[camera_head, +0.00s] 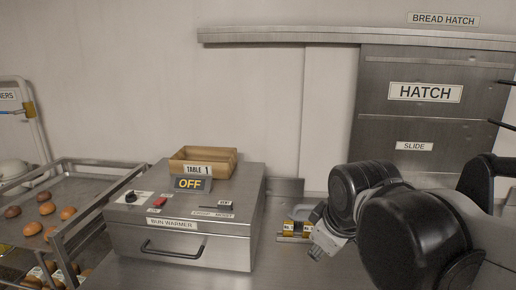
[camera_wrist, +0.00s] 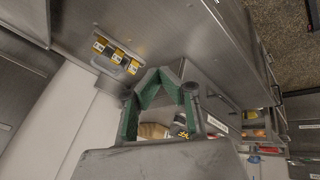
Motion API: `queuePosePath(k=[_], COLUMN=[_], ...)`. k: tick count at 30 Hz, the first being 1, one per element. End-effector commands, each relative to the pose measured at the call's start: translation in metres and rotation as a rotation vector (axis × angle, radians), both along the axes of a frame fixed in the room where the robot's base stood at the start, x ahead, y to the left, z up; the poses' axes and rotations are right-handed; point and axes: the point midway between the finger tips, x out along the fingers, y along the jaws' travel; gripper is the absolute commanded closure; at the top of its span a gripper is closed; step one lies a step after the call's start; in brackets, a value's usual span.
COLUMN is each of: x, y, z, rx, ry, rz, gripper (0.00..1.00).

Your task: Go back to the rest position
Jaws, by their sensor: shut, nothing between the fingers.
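My gripper (camera_head: 318,250) is over the steel counter, to the right of the bun warmer and in front of some yellow-tagged items. My dark arm links cover part of the counter and wall at the right. In the wrist view my gripper (camera_wrist: 162,76) shows green finger pads that meet at the tips. It is shut and empty.
The bun warmer (camera_head: 180,240) stands on the counter (camera_head: 300,272), with a wooden TABLE 1 box (camera_head: 222,158) and an OFF sign (camera_head: 191,184) on top. Yellow-tagged items (camera_head: 290,228) stand beside it. A bun rack (camera_head: 85,220) is left. The hatch (camera_head: 425,115) is behind my arm.

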Motion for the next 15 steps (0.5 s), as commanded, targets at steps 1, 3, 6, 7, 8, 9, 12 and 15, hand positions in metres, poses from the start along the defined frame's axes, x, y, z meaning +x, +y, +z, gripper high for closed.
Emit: queuePosePath(k=[1,3,6,7,8,9,12,15], x=[-0.013,-0.028,-0.049,-0.055,-0.06,-0.066,-0.08,-0.088], y=[-0.012,-0.025,-0.042,-0.046,-0.05,-0.055,-0.064,-0.07], z=[-0.007,-0.015,-0.027,-0.031,-0.034,-0.039,-0.049,-0.056], rx=[0.037,0.092,0.174,0.198,0.221,0.251,0.312,0.352], ry=[-0.009,-0.022,-0.042,-0.049,-0.055,-0.062,-0.078,-0.089], rz=[-0.078,-0.187,-0.339,-0.382,-0.423,-0.475,-0.58,-0.649], gripper=[1.0,1.0,1.0,1.0,1.0,1.0,1.0,1.0])
